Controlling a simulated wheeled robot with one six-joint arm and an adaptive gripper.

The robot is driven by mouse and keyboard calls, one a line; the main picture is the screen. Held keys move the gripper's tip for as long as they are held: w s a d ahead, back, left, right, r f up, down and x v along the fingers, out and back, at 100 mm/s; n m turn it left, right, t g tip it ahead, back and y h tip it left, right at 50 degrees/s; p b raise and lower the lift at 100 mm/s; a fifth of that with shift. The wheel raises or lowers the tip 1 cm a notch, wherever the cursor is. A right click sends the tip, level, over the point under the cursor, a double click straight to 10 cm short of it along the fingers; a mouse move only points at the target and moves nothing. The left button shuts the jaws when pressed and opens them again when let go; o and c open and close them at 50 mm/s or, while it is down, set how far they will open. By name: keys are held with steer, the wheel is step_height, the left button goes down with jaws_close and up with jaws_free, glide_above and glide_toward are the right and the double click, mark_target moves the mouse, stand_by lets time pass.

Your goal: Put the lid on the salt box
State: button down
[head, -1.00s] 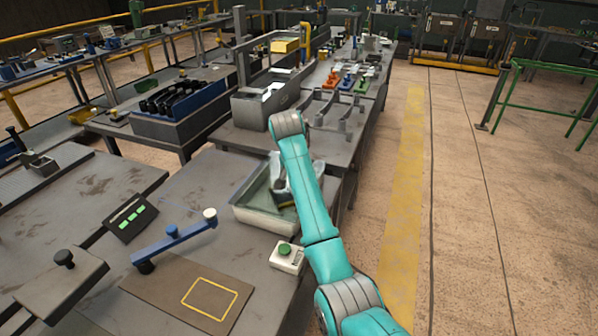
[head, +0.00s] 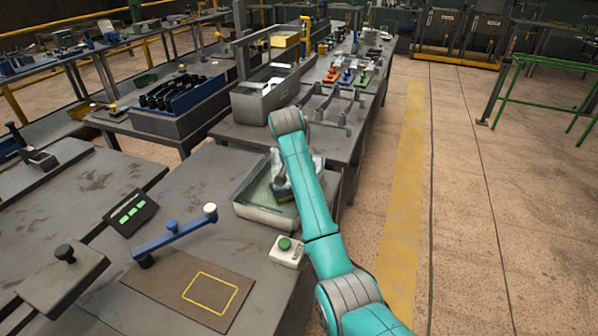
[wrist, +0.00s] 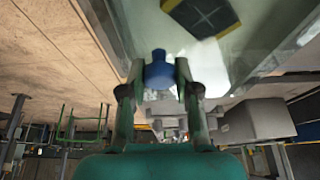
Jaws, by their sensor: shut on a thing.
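An open-topped box (head: 262,214) with pale grey walls and a greenish inside stands at the right edge of the near bench; I take it for the salt box. My gripper (wrist: 160,75) is shut on a blue knob (wrist: 158,70). A pale green, see-through-looking surface (wrist: 150,22) lies beyond the knob; I cannot tell whether it is the lid or the box inside. A dark plate with yellow edges (wrist: 205,12) shows there. In the head view, my gripper (head: 284,185) is over the box, partly hidden by my arm, so the lid's seating is unclear.
A white button box with a green button (head: 285,250) stands just in front of the box. A blue bar (head: 175,237) and a brown mat with a yellow outline (head: 190,285) lie left. A grey rack (head: 330,110) stands behind. Open floor lies right.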

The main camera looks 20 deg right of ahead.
steer(key=shift+f, duration=0.2)
steer(key=shift+c, duration=1.3)
jaws_free()
steer(key=shift+r, duration=3.5)
